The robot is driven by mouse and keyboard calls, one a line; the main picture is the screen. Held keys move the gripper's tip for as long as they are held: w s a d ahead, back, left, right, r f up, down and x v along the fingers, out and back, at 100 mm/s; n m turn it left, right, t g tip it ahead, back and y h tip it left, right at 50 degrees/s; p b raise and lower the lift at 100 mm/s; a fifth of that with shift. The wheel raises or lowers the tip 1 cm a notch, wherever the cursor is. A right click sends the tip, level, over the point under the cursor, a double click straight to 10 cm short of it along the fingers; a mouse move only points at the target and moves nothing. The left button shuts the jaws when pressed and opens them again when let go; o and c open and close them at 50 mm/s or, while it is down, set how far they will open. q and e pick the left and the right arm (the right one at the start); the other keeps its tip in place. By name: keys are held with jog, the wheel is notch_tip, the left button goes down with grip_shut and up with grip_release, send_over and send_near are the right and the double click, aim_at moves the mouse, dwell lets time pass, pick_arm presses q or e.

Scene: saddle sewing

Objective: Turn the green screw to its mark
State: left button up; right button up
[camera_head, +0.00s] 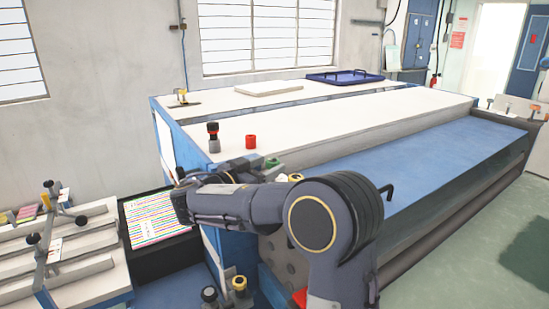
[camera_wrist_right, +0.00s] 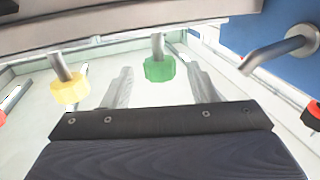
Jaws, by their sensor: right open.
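The green screw (camera_wrist_right: 159,68) hangs from a grey shaft in the right wrist view, with a faceted green head. My right gripper (camera_wrist_right: 159,88) is open, its two pale fingers on either side of the green head with gaps at both sides. Whether the head lies fully between the fingertips in depth I cannot tell. No mark on the screw can be made out. In the head view my right arm crosses the near end of the bench and hides most of this spot. My left gripper is not in view.
A yellow screw (camera_wrist_right: 70,88) hangs left of the green one; a bent metal handle (camera_wrist_right: 280,48) is at right. A striped sheet (camera_head: 155,218) lies left.

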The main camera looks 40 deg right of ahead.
aim_at(273, 165)
jog(key=shift+w+d+p, duration=0.2)
jog(key=shift+d+p, duration=0.2)
jog(key=shift+d, duration=1.05)
jog(key=c, duration=1)
jog(key=shift+o, duration=0.2)
jog(key=t+b, duration=0.1)
jog(key=b, duration=0.1)
jog(key=n+t+b, duration=0.1)
jog(key=b, duration=0.2)
jog(key=n+t+y+b, duration=0.1)
jog(key=t+b, duration=0.1)
jog(key=b, duration=0.1)
jog(key=shift+f, duration=0.4)
jog(key=shift+r+n+t+b, duration=0.2)
jog(key=shift+n+t+b, duration=0.1)
jog(key=shift+n+b, duration=0.2)
jog(key=shift+r, duration=0.15)
jog(key=o, duration=1)
jog(key=shift+c, duration=0.2)
